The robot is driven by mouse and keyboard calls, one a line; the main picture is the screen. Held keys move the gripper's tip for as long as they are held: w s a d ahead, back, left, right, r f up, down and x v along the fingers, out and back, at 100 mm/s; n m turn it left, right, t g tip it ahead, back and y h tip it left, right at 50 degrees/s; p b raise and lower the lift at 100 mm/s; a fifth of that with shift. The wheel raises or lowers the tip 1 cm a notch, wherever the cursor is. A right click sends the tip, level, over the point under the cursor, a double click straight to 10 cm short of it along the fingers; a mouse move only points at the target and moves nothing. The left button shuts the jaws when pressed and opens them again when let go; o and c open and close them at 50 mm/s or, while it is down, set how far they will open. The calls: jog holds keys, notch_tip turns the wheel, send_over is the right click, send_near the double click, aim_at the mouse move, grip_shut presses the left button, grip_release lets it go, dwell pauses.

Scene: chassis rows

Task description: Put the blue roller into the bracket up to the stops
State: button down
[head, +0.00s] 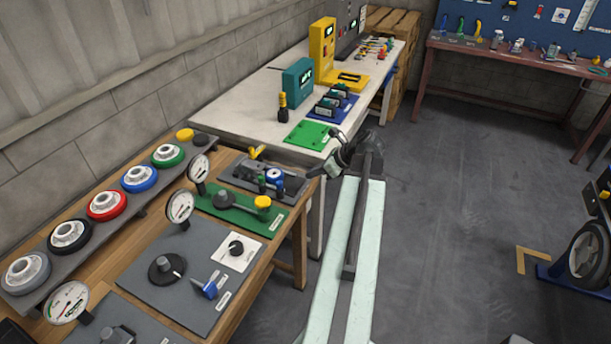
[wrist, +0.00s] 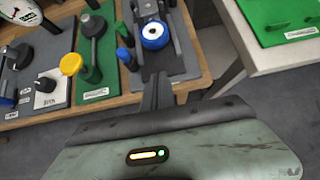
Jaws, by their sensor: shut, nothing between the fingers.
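A blue roller with a pale hub (head: 274,175) is on the grey bracket plate (head: 238,180) at the bench's far right end. In the wrist view, the roller (wrist: 155,35) shows its round face beside dark upright parts of the bracket (wrist: 176,30). I cannot tell whether it rests against the stops.
A green plate with a yellow-knobbed lever (head: 262,202) lies nearer me. Several coloured wheels, including a blue one (head: 139,178), line the sloped shelf on the left. A white table (head: 215,115) with a green board (head: 309,134) stands behind.

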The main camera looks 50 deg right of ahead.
aim_at(283, 180)
jog(key=b+x, duration=0.5)
jog(key=x, duration=0.3)
jog(key=shift+s+f, duration=0.1)
jog(key=shift+f, duration=0.15)
jog(key=shift+w+a+r+p, duration=0.15)
jog(key=shift+w+r+p, duration=0.1)
jog(key=shift+w, duration=0.35)
jog(key=shift+w+a+r+p, duration=0.15)
jog(key=shift+w+r+p, duration=0.15)
jog(key=shift+w, duration=0.35)
jog(key=shift+w+a, duration=0.15)
jog(key=shift+w, duration=0.3)
